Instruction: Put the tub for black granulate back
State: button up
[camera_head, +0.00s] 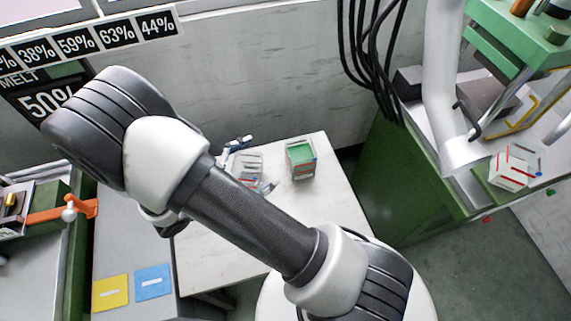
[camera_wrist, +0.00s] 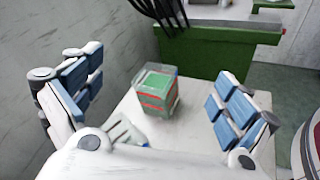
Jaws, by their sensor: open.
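A clear tub with red stripes and green contents (camera_head: 301,160) stands upright on the white table; it also shows in the wrist view (camera_wrist: 158,92), ahead of and between my fingers. A second clear tub with red marks (camera_head: 247,163) stands left of it, close to my gripper (camera_head: 250,166), and looks nearly empty. I cannot tell for sure which tub is for black granulate; no black granulate shows. In the wrist view my gripper (camera_wrist: 160,97) is open, its blue-padded fingers wide apart and holding nothing. My arm hides part of the table in the head view.
A white box with red stripes (camera_head: 510,171) stands by the green machine (camera_head: 425,165) at right. A yellow card (camera_head: 110,293) and a blue card (camera_head: 152,282) lie on the grey surface at left. The wall rises behind the white table (camera_head: 325,205), whose right part is clear.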

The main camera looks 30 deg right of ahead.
jog(key=s+d+r+m+g+y, duration=0.4)
jog(key=s+r+m+g+y, duration=0.25)
jog(key=s+r+m, duration=0.35)
jog(key=s+a+r+m+t+y, duration=0.2)
jog(key=s+r+m+t+y, duration=0.1)
jog(key=r+y, duration=0.1)
jog(key=s+a+r+m+t+y, duration=0.2)
jog(key=s+r+m+t+y, duration=0.1)
jog(key=r, duration=0.4)
jog(key=shift+a+t+y, duration=0.4)
jog(key=shift+t+y, duration=0.35)
jog(key=shift+y, duration=0.1)
